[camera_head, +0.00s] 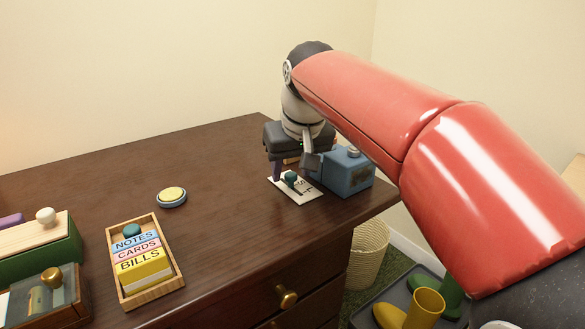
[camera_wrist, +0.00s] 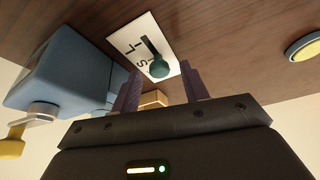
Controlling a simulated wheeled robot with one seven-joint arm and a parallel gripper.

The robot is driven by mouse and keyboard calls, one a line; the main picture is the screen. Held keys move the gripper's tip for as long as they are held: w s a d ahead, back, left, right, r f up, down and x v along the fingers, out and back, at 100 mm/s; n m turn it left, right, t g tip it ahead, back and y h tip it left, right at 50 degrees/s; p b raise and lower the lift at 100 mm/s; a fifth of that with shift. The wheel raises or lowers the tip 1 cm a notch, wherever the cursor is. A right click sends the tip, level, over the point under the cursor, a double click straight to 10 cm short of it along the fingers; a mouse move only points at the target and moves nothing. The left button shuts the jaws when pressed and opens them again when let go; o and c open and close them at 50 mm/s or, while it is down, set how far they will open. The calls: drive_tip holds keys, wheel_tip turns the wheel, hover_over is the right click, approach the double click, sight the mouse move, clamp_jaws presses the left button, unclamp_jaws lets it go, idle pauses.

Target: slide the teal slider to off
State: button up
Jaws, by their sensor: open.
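The teal slider knob (camera_head: 291,177) sits on a white plate (camera_head: 309,194) with black lettering, on the dresser top near its right end. In the wrist view the knob (camera_wrist: 159,68) is at one end of a black slot (camera_wrist: 150,46) in the white plate (camera_wrist: 133,30). The lettering is only partly readable, so I cannot tell which end is off. My gripper (camera_head: 290,171) is over the plate, pointing down. In the wrist view its two purple fingers (camera_wrist: 161,76) are open, one on each side of the knob, with gaps; contact does not show.
A blue box (camera_head: 348,172) stands close beside the plate, and a small wooden block (camera_wrist: 153,99) is near the fingers. A round yellow-topped button (camera_head: 172,196) and a card tray (camera_head: 146,262) are to the left. The dresser top between is clear.

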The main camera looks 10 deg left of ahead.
sight(283, 182)
clamp_jaws()
idle(0.3)
drive_tip(key=w+a+p, duration=0.1)
drive_tip(key=a+p, duration=0.1)
drive_tip(key=shift+w+r+p, duration=0.25)
drive_tip(key=shift+w+p, duration=0.1)
drive_tip(key=shift+w, duration=0.05)
drive_tip(key=shift+w+a+f, duration=0.15)
drive_tip(key=shift+w+a, duration=0.05)
drive_tip(key=shift+a, duration=0.05)
unclamp_jaws()
drive_tip(key=shift+f, duration=0.1)
